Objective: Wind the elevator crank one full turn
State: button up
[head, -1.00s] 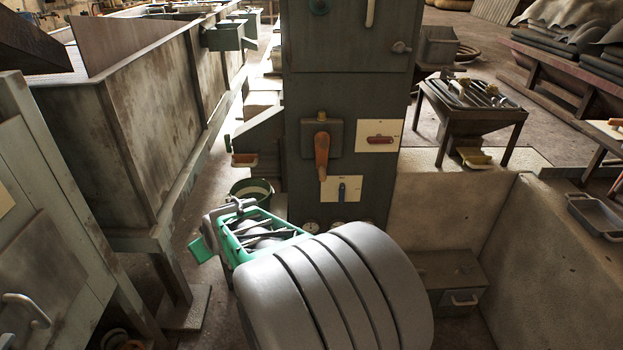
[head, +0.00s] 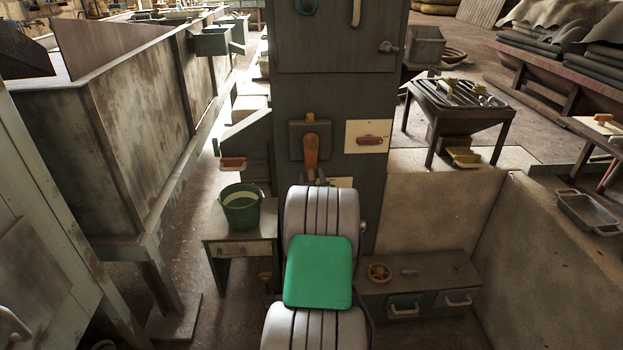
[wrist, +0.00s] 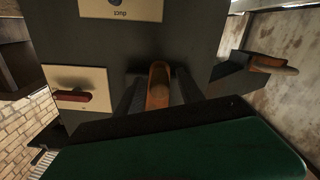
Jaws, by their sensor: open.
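The elevator crank's orange handle (head: 311,152) hangs down from a dark square box on the tall dark panel (head: 287,103) in the head view. In the wrist view, which appears upside down, the orange handle (wrist: 159,84) stands between the two dark fingers of my gripper (wrist: 157,92). The gripper is open, with one finger on each side of the handle. I cannot tell whether either finger touches it. In the head view my arm hides most of the gripper just below the handle.
A plate with a red lever (head: 367,140) is right of the crank. Another plate (wrist: 120,10) sits near the crank, partly hidden in the head view. A green bucket (head: 240,207) stands on a small table at left. A low bench with drawers (head: 420,280) is at right.

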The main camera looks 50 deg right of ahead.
jog(key=shift+c, duration=0.3)
grip_shut()
dwell(1.1)
